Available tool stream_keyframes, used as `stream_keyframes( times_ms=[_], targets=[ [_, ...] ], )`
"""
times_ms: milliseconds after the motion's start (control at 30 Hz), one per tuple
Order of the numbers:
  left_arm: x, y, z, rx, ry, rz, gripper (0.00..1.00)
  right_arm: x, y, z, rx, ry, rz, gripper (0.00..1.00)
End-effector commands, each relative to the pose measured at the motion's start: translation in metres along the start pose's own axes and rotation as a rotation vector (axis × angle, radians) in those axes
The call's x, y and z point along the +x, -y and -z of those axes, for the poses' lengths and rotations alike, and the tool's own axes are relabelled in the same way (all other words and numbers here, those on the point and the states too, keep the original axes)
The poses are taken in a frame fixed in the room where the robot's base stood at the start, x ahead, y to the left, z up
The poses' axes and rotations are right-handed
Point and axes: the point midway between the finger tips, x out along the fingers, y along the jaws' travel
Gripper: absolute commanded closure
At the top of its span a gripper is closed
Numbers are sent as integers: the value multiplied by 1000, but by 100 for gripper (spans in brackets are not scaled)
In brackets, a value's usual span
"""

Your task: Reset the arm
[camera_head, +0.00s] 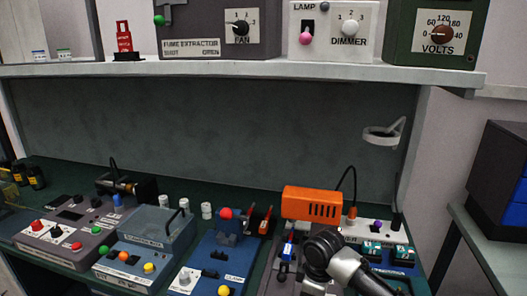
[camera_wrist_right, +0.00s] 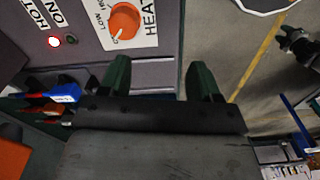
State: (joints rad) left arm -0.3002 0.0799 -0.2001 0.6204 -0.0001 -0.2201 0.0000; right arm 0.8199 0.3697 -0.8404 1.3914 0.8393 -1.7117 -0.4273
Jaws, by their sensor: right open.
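My right arm (camera_head: 350,268) comes in from the bottom right of the head view, over the front right of the bench. Its gripper cannot be made out there. In the right wrist view my right gripper (camera_wrist_right: 159,64) is open. Its two green fingers stand wide apart, with nothing between them. My left gripper does not show clearly in either view.
The bench holds a grey control box (camera_head: 70,232), a blue-grey box (camera_head: 157,228), a blue unit (camera_head: 218,262) and an orange box (camera_head: 312,203). The shelf (camera_head: 230,70) above carries FAN, DIMMER and VOLTS panels. A blue-drawer cabinet (camera_head: 506,175) stands at right.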

Motion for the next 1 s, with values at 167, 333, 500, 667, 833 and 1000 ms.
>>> stream_keyframes(
  times_ms=[167, 333, 500, 667, 833, 1000],
  targets=[
    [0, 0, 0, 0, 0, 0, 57, 44, 77, 1, 56, -110, 23, 37],
    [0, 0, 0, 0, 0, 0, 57, 62, 133, -19, 200, -208, 20, 37],
    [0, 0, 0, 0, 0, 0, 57, 65, 177, -57, 407, -272, -8, 37],
    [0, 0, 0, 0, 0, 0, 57, 60, 202, -100, 593, -286, -59, 37],
    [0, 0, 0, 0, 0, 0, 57, 52, 219, -135, 724, -275, -107, 37],
    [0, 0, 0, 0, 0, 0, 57, 43, 232, -165, 827, -255, -154, 37]
  ],
)
